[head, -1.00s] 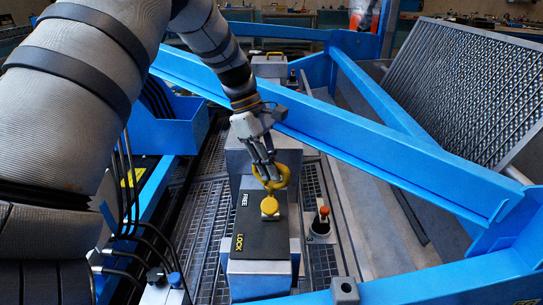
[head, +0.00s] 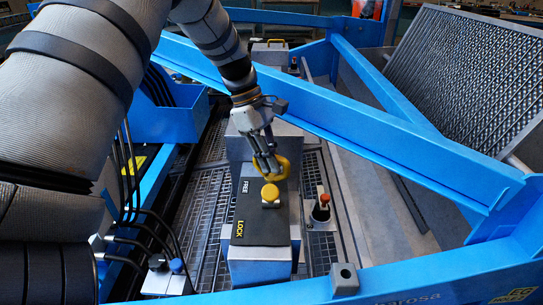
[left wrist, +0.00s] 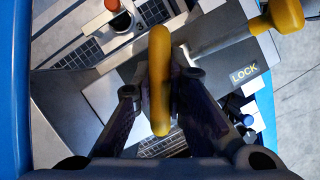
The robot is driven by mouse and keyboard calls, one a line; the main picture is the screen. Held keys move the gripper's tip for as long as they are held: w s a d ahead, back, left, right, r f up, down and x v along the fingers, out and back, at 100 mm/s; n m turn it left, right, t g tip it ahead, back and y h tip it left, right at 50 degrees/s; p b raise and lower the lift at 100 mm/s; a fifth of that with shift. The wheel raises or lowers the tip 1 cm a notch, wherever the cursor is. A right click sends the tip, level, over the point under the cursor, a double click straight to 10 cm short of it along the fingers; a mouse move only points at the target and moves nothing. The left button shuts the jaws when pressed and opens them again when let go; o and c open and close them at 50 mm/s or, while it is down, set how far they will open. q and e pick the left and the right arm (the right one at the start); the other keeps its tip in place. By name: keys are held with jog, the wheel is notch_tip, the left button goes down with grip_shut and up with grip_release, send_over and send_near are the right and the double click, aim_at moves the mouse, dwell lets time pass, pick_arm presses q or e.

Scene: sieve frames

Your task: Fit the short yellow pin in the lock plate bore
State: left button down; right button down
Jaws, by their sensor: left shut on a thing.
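My left gripper (head: 268,164) is shut on a yellow ring (head: 283,168), which seems to be the handle of the short yellow pin. The left wrist view shows the ring (left wrist: 160,80) edge-on between the two fingers; any shank below it is hidden. The black lock plate (head: 262,222), marked FREE and LOCK, lies on a grey block below and nearer than the gripper. A yellow round knob (head: 270,192) stands on the plate, close in front of the ring; it also shows in the left wrist view (left wrist: 284,14). I cannot make out the bore. My right gripper is not in view.
A red-topped part (head: 324,200) stands in a pale round holder right of the block. A blue diagonal beam (head: 350,148) passes close behind and right of my gripper. A blue rail (head: 420,290) crosses the front. Black hoses hang at left.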

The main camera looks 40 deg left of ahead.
aim_at(273, 177)
pick_arm(q)
jog(key=shift+f, duration=1.05)
jog(key=shift+f, duration=0.2)
jog(key=shift+f, duration=0.8)
jog(key=c, duration=1.5)
grip_release()
jog(key=shift+c, duration=0.2)
jog(key=v, duration=1.2)
